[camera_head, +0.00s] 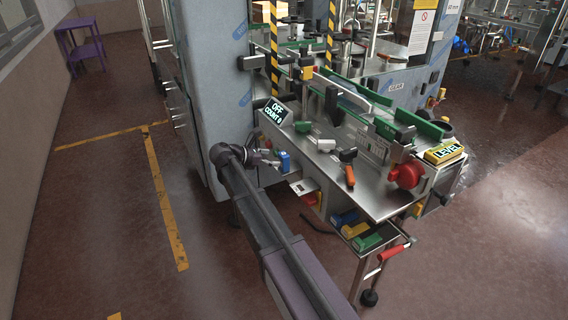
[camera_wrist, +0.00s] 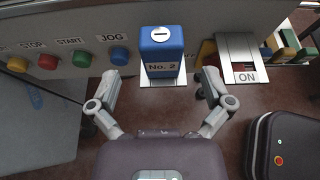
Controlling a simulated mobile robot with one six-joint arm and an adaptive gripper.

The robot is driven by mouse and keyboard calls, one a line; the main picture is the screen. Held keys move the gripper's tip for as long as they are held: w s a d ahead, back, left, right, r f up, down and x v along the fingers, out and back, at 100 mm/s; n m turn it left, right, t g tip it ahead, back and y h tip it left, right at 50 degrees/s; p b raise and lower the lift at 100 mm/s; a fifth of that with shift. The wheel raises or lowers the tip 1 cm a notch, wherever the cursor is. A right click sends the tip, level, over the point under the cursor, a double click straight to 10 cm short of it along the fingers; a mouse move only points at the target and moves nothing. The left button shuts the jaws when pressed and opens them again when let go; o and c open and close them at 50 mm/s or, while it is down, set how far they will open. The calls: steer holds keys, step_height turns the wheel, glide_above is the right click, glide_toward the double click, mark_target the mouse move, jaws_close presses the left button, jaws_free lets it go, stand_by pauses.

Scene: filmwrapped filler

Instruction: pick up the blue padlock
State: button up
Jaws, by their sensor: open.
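The blue padlock (camera_wrist: 162,58), a box-shaped block marked "No. 2" with a white slotted disc on top, sits on a small metal plate on the machine's side in the wrist view. It also shows small in the head view (camera_head: 283,161), just right of my gripper (camera_head: 268,158). In the wrist view my gripper (camera_wrist: 158,82) is open, with one finger to the left and one to the right of the padlock's lower part. A gap shows on both sides, and nothing is held. Whether the fingers are level with the padlock in depth I cannot tell.
Stop, start and jog buttons (camera_wrist: 78,60) line the panel left of the padlock. A switch plate marked "ON" (camera_wrist: 241,63) is close on its right. In the head view, the steel table (camera_head: 378,200) with a green-railed conveyor lies right; open floor (camera_head: 90,220) lies left.

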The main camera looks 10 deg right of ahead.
mark_target(280, 159)
steer(key=shift+f+b+x, duration=0.15)
steer(key=shift+b+x, duration=0.4)
steer(key=shift+x, duration=0.6)
steer(key=shift+f+b+x, duration=0.15)
steer(key=shift+b+x, duration=0.4)
steer(key=shift+x, duration=0.55)
steer(key=shift+d, duration=0.3)
steer(key=c, duration=1.3)
